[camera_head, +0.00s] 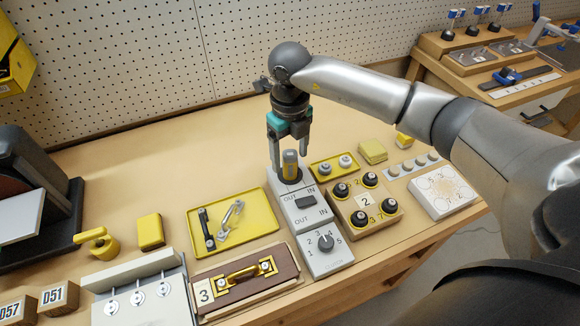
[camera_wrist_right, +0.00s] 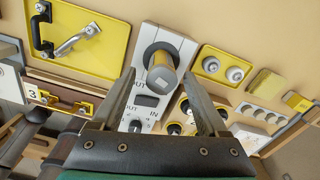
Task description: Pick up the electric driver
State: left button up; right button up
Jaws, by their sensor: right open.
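An upright cylinder with a yellow band and dark grey end, which looks like the electric driver (camera_head: 290,165), stands in a grey-white holder block (camera_head: 291,187) near the middle of the bench. In the right wrist view the driver (camera_wrist_right: 161,74) shows end-on, between the fingers. My right gripper (camera_head: 289,158) points down over it and is open, one finger on each side. In the right wrist view the fingertips (camera_wrist_right: 159,78) show gaps to the driver. The driver's lower part is hidden in the block. My left gripper is not in view.
Left of the holder is a yellow tray (camera_head: 262,193) with two handled parts. Grey switch and dial boxes (camera_head: 327,259) stand in front. A wooden block with black knobs (camera_head: 391,217) and a small yellow tray (camera_head: 316,176) are close on the right. Bench behind is clear.

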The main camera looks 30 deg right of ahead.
aim_at(290, 172)
notch_tip(290, 172, down, 4)
jog(key=shift+w+f+b, duration=0.1)
jog(key=shift+f+b, duration=0.1)
jog(key=shift+b, duration=0.1)
grip_shut()
dwell(0.4)
jog(key=shift+r, duration=0.1)
